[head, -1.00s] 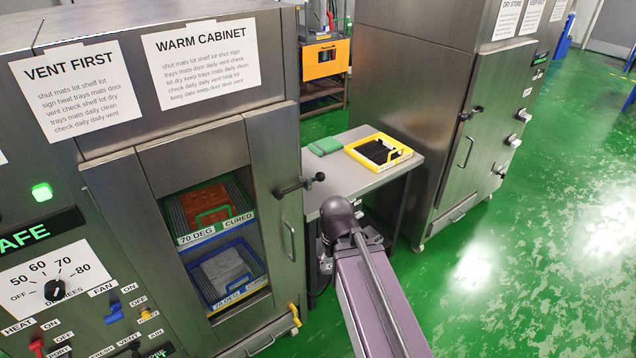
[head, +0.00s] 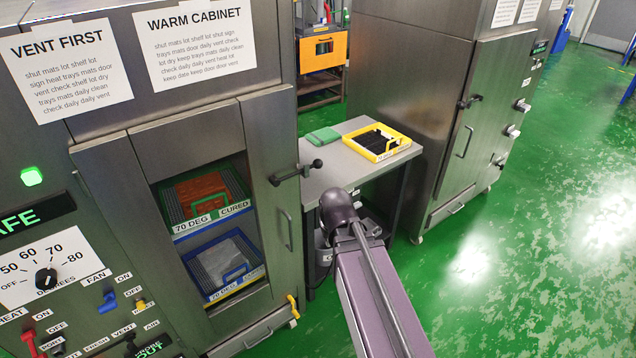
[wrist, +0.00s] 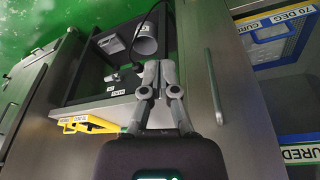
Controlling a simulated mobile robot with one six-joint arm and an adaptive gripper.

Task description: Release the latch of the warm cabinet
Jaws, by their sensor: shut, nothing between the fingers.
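The warm cabinet (head: 95,130) stands at the left in the head view, with its windowed door closed. Its latch (head: 297,172) is a dark lever with a black knob, pointing right from the door's right edge. I cannot make the latch out in the wrist view. The door's bar handle (head: 286,230) is below the latch; in the wrist view it shows as a pale bar (wrist: 214,86) to the right of my gripper. My gripper (wrist: 157,82) is shut and empty, apart from the handle. In the head view the gripper is hidden behind my arm.
A grey table (head: 338,176) with a yellow tray (head: 404,152) and a green item (head: 322,136) stands right of the cabinet, close to my arm. A second steel cabinet (head: 412,85) stands beyond. Labelled trays show through the door window. Green floor at the right is clear.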

